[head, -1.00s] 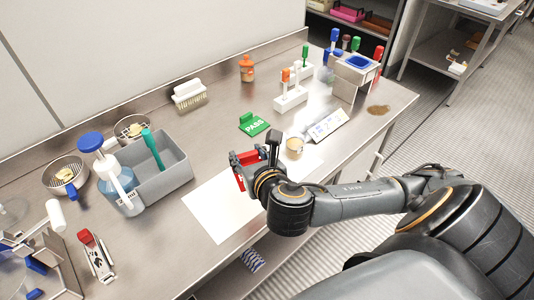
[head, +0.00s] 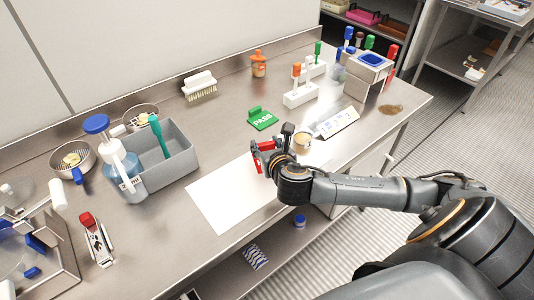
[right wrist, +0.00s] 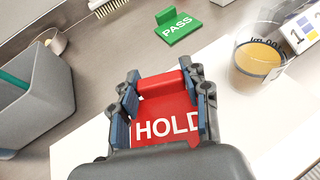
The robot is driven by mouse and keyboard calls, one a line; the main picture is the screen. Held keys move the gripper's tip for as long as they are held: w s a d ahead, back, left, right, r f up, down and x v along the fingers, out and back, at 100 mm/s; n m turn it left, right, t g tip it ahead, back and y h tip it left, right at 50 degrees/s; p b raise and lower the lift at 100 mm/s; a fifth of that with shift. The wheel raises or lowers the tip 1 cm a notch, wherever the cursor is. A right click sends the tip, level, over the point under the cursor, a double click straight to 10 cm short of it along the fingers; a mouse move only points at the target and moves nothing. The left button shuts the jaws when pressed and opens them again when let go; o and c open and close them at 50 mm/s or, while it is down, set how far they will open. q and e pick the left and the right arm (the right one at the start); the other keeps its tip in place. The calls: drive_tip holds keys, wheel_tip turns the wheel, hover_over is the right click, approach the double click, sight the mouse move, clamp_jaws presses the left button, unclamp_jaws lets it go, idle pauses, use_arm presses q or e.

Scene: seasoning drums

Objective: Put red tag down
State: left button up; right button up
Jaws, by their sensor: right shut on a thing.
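The red tag (right wrist: 165,110) is a red sign with the word HOLD in white and a raised red grip at its far side. My right gripper (right wrist: 163,105) is shut on it, with blue-padded fingers at both sides. In the head view the red tag (head: 265,146) shows beside my right gripper (head: 272,156), partly hidden by it. It is over or near the far right part of the white sheet (head: 222,197). I cannot tell whether it touches anything below. My left gripper is not in view.
A green PASS tag (head: 262,120) lies beyond the sheet. A beaker of amber liquid (head: 302,143) stands close to the right of my gripper, with a white numbered stand (head: 336,122) behind it. A grey bin (head: 172,165) stands left. Most of the sheet is bare.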

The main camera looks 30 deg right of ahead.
drive_tip(key=shift+w+d+f, duration=0.25)
drive_tip(key=shift+f, duration=0.2)
drive_tip(key=shift+w+d+f, duration=0.25)
drive_tip(key=shift+f, duration=1.6)
drive_tip(key=shift+a+f, duration=0.1)
drive_tip(key=shift+f, duration=0.05)
drive_tip(key=o, duration=0.9)
drive_tip(key=shift+o, duration=0.2)
drive_tip(key=shift+r, duration=0.2)
drive_tip(key=v, duration=1.2)
drive_tip(key=shift+s+b, duration=0.1)
drive_tip(key=shift+b, duration=0.25)
